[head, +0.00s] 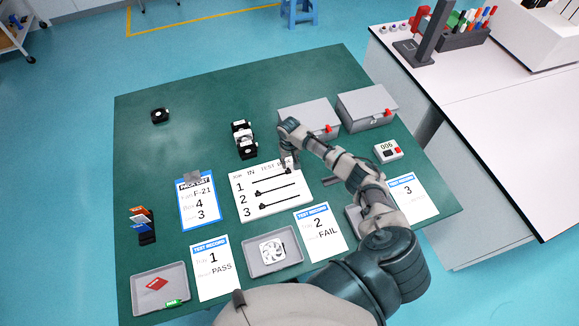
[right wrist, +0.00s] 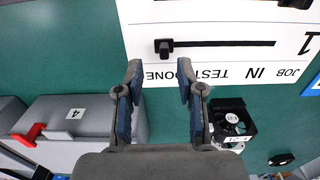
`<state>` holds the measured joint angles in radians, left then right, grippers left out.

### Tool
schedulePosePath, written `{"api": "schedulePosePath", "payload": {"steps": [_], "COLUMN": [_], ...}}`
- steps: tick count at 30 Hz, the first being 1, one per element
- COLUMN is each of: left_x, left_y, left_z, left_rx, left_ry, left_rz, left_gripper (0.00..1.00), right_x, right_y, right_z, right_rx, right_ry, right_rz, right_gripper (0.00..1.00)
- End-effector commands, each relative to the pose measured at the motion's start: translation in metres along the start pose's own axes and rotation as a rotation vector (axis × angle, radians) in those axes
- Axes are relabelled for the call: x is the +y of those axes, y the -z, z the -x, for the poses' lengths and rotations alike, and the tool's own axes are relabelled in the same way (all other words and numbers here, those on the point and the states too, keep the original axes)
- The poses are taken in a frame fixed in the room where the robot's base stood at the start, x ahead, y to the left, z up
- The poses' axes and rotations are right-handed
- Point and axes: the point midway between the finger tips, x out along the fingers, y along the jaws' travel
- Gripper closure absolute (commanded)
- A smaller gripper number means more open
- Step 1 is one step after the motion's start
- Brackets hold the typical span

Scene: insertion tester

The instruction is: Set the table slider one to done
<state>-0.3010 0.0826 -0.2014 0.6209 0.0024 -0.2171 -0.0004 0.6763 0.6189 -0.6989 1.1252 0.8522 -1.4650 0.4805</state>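The white slider board (head: 270,205) lies on the green table, with rows 1, 2 and 3 under JOB, IN, TEST and DONE labels. In the right wrist view the board (right wrist: 225,12) is upside down. There the black knob of slider one (right wrist: 165,47) stands at the DONE end of its slot. My right gripper (right wrist: 161,80) is open and empty. Its fingertips are over the DONE label edge, with the knob just beyond the gap between them. In the head view this gripper (head: 289,160) hangs at the board's top right corner. My left gripper is not in view.
Two grey boxes with red latches (head: 366,106) stand behind my right arm. A black fan (head: 243,140) stands behind the board. A clipboard card (head: 199,203), record cards (head: 213,270) and grey trays (head: 160,291) lie around it. The table's back left is mostly clear.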

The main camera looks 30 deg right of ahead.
Motion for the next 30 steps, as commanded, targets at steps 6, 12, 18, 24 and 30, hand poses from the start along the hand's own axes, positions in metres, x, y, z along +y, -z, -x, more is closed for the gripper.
{"api": "schedulePosePath", "payload": {"steps": [6,12,18,24,30], "left_x": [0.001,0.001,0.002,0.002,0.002], "left_y": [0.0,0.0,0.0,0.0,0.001], "left_z": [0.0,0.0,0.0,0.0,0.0], "left_rx": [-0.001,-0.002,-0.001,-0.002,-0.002], "left_ry": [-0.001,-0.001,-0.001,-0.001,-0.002], "left_rz": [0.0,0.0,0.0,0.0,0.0], "left_gripper": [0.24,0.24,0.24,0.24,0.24], "right_x": [0.002,0.002,0.003,0.002,0.002], "right_y": [0.001,0.001,0.0,0.0,0.0], "right_z": [0.048,0.071,0.075,0.074,0.074], "right_rx": [0.002,0.0,-0.001,-0.001,-0.001], "right_ry": [0.0,0.0,0.0,0.0,0.0], "right_rz": [0.001,0.0,0.0,0.0,0.0], "right_gripper": [0.62,0.62,0.62,0.62,0.62]}}
